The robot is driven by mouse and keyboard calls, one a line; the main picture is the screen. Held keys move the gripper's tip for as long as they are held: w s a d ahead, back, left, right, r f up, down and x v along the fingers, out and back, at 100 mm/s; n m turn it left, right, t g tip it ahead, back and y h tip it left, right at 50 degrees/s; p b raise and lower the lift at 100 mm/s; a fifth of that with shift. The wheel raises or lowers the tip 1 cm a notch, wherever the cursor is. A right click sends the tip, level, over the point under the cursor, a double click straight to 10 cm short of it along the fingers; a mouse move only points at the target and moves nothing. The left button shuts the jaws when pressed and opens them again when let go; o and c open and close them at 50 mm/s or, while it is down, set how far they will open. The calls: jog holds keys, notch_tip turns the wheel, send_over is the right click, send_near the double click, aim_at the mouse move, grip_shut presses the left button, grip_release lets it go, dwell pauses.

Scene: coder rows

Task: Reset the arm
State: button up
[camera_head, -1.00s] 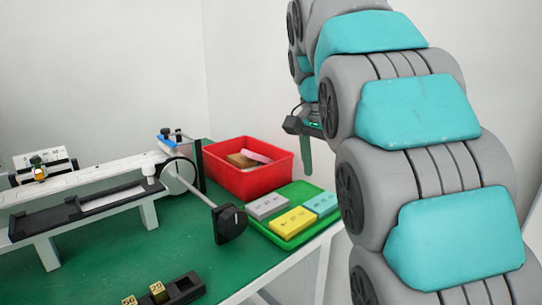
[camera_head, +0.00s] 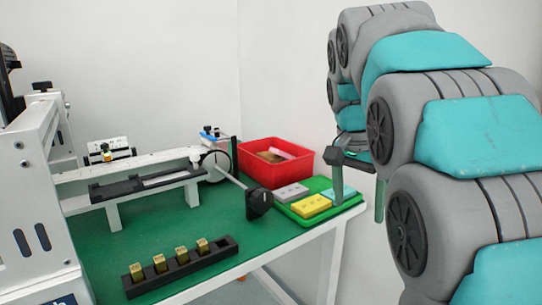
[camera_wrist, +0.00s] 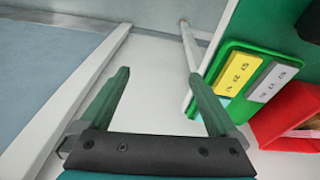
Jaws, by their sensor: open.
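My gripper (camera_head: 359,203) is open and empty at the right of the head view, by the table's right end. Its two green fingers point down, one of them overlapping the green tray in the picture. In the wrist view my gripper (camera_wrist: 159,76) spans white floor beside the table, with nothing between the fingers. My arm's grey and teal links fill the right of the head view.
The green tray (camera_head: 284,208) holds yellow, grey and blue blocks. A red bin (camera_head: 297,173) stands behind it. A white machine (camera_head: 40,190) with a rail and crank (camera_head: 259,203) stands left. A black holder (camera_head: 190,267) with several brass cubes lies at the front edge.

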jog(key=s+f+n+g, duration=0.1)
jog(key=s+f+n, duration=0.4)
jog(key=s+f, duration=0.7)
jog(key=s+a+f+n+g+y, duration=0.1)
jog(key=s+f+n, duration=0.3)
jog(key=s+f, duration=0.8)
jog(key=s, duration=0.4)
jog(key=shift+s+a+n+g+y, duration=0.3)
jog(key=shift+s+n+g, duration=0.05)
jog(key=shift+n+g, duration=0.05)
